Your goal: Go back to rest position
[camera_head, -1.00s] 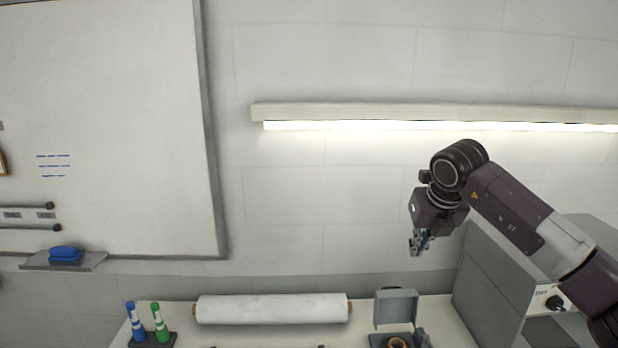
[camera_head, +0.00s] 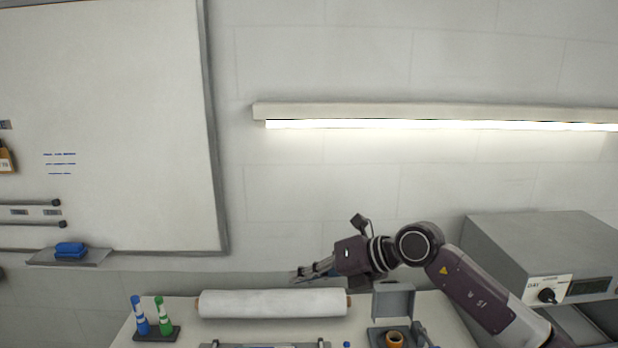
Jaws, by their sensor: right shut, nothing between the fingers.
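My right gripper (camera_head: 303,274) is in the lower middle of the head view, its arm coming in from the lower right. Its fingers point left and are shut with nothing between them. It appears just above and in front of the white roll (camera_head: 272,304) in the picture, and I cannot tell how far apart they are. My left gripper is not in view.
A grey box-shaped machine with a black knob (camera_head: 547,296) stands at the right. The bench holds a marker stand (camera_head: 157,335) with blue and green markers, and an open grey case (camera_head: 393,301) with an orange ring (camera_head: 394,339). A whiteboard (camera_head: 120,110) hangs at left.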

